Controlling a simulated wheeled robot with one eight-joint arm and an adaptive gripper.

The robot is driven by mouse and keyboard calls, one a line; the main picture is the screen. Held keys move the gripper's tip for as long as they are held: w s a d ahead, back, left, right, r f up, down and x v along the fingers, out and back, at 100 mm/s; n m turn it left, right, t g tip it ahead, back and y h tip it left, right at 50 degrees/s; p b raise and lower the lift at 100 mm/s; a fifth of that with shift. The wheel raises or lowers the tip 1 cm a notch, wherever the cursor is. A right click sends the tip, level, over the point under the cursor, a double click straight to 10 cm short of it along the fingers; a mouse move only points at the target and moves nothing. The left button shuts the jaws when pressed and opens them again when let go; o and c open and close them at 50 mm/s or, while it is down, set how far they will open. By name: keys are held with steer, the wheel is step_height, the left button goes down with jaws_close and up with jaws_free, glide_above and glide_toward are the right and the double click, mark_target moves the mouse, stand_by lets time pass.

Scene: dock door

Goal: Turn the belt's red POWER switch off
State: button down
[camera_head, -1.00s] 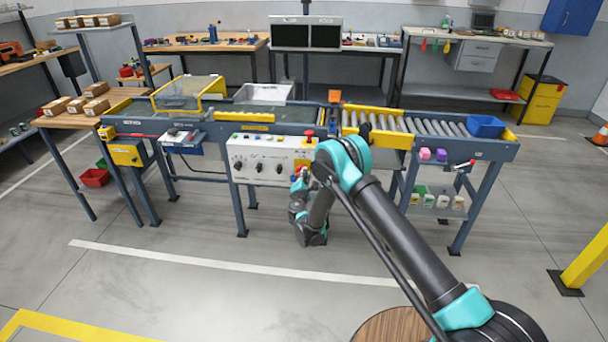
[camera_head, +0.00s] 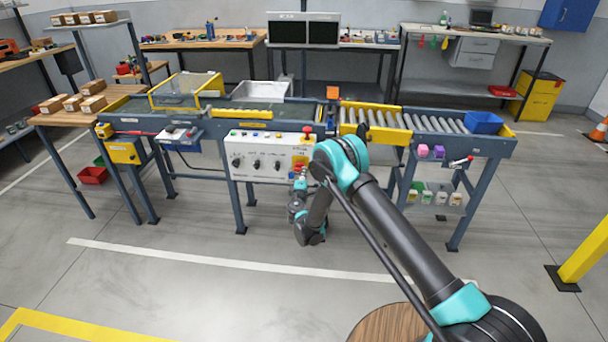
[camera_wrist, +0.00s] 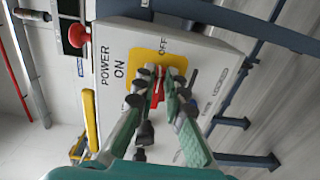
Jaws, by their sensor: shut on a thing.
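The red POWER switch (camera_wrist: 157,92) sits on a yellow plate (camera_wrist: 143,58) on the white control panel (camera_wrist: 118,42) in the wrist view. ON and OFF labels show beside the plate. My gripper (camera_wrist: 161,80) is at the switch, its fingers closed around the red handle. The fingers hide part of the handle, and I cannot tell its exact angle. In the head view the panel (camera_head: 250,150) is on the front of the belt, and my gripper (camera_head: 299,182) reaches its right end.
A red mushroom button (camera_wrist: 77,36) sticks up beside the panel's edge. Dark knobs (camera_head: 256,164) line the panel left of the switch. The roller section (camera_head: 430,122) with a blue bin (camera_head: 483,123) lies to the right.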

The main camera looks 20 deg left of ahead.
stand_by(0.3)
steer(key=c, duration=1.6)
jaws_free()
step_height(320, 180, up, 10)
steer(key=shift+f, duration=0.1)
